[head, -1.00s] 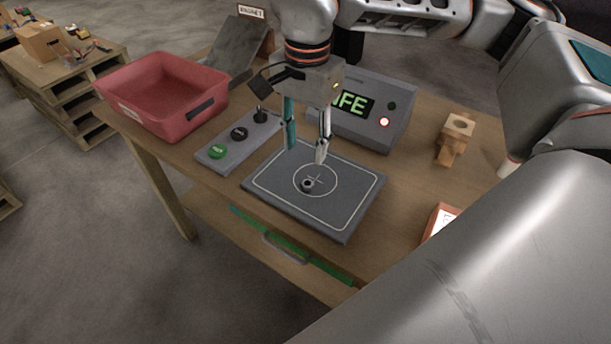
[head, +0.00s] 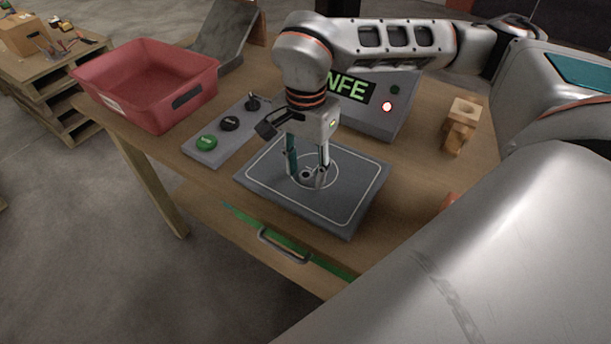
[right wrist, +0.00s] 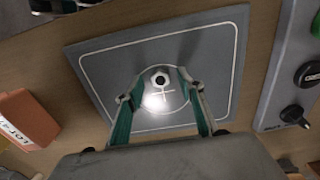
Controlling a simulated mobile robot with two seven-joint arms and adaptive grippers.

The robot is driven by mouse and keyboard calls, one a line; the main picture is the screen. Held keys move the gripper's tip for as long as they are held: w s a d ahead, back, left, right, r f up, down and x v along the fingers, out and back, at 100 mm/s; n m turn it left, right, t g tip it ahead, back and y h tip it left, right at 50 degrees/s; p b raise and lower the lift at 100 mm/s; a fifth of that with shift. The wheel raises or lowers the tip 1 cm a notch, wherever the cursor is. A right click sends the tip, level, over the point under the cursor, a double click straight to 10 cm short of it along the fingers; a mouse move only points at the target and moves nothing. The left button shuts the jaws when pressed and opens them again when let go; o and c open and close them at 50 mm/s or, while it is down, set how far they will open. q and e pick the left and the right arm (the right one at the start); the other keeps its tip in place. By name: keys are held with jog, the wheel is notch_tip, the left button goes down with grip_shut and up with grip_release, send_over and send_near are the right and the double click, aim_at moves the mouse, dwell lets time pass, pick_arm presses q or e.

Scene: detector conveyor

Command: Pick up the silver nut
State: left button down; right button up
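The silver nut (head: 306,174) lies on the dark grey detector plate (head: 262,183), inside the circle drawn on it. In the right wrist view the nut (right wrist: 160,80) shows as a small ring with a dark hole, at the head of the cross mark on the plate (right wrist: 105,75). My right gripper (head: 306,184) is open over the plate, with one finger on each side of the nut. In the right wrist view both fingers (right wrist: 161,112) stand well apart and nothing is between them but the view of the plate and nut. My left gripper is not in view.
A red bin (head: 150,117) stands at the table's left. A button panel (head: 203,151) with a green button and a small lever is left of the plate. A grey display box (head: 372,118) stands behind. A wooden block (head: 459,127) and an orange box (right wrist: 26,118) are to the right.

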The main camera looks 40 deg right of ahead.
grip_shut()
dwell(0.3)
